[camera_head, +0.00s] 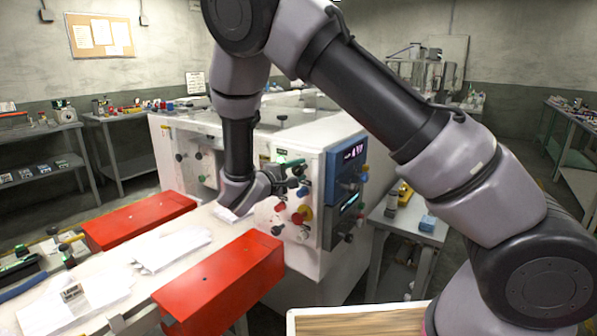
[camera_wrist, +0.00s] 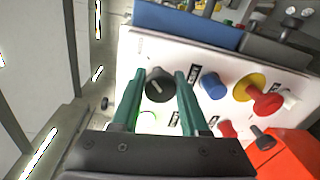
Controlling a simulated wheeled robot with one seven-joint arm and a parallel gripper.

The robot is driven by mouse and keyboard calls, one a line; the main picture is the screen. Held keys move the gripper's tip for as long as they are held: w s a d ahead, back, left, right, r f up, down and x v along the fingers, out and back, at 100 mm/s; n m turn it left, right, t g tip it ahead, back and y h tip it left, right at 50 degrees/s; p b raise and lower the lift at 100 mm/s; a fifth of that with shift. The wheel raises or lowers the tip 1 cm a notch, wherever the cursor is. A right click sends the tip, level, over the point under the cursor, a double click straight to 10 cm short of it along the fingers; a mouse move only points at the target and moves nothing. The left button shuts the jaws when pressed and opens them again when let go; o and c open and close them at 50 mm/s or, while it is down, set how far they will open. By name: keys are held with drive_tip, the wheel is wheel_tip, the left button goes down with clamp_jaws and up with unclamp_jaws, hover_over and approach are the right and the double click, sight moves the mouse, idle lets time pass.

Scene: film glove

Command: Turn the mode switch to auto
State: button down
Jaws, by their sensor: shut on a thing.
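The mode switch appears to be the black rotary knob (camera_wrist: 160,85) with a white pointer mark, on the white panel in the wrist view; its label is too small to read. The pointer mark lies at a slant. My gripper (camera_wrist: 159,76) has its two green fingers on either side of this knob, shut on it. In the head view my gripper (camera_head: 288,170) is at the upper left of the white machine's control panel (camera_head: 325,236). There the fingers and wrist largely hide the knob.
Beside the knob are a blue button (camera_wrist: 212,86) and a red button on a yellow base (camera_wrist: 264,100). A blue display unit (camera_head: 346,190) is to the right on the panel. Red guards (camera_head: 220,284) flank the conveyor, which carries white gloves (camera_head: 172,248).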

drive_tip(key=shift+c, duration=2.1)
unclamp_jaws()
drive_tip(key=f+v, duration=0.1)
drive_tip(key=v, duration=0.9)
drive_tip(key=shift+s+a+r, duration=0.25)
drive_tip(key=shift+s+r, duration=0.1)
drive_tip(key=shift+r, duration=0.1)
drive_tip(key=s+d+r+m+g+y, duration=0.1)
drive_tip(key=s+d+r+m+g, duration=0.2)
drive_tip(key=d, duration=0.4)
drive_tip(key=d+r+m+g+y, duration=0.1)
drive_tip(key=d+r+m+g, duration=0.2)
drive_tip(key=d+g, duration=0.35)
drive_tip(key=s+d+r+m+g+y, duration=0.1)
drive_tip(key=s+d+r+m+g, duration=0.15)
drive_tip(key=d, duration=0.55)
drive_tip(key=s+d+r+m+t+y, duration=0.3)
drive_tip(key=s+r+m+y, duration=0.1)
drive_tip(key=s+r, duration=0.1)
drive_tip(key=s+d+r+m+t+y, duration=0.2)
drive_tip(key=s+r+y, duration=0.3)
drive_tip(key=r, duration=0.3)
drive_tip(key=shift+s+d+m+t, duration=0.2)
drive_tip(key=shift+d+m+t, duration=0.25)
drive_tip(key=shift+m, duration=0.4)
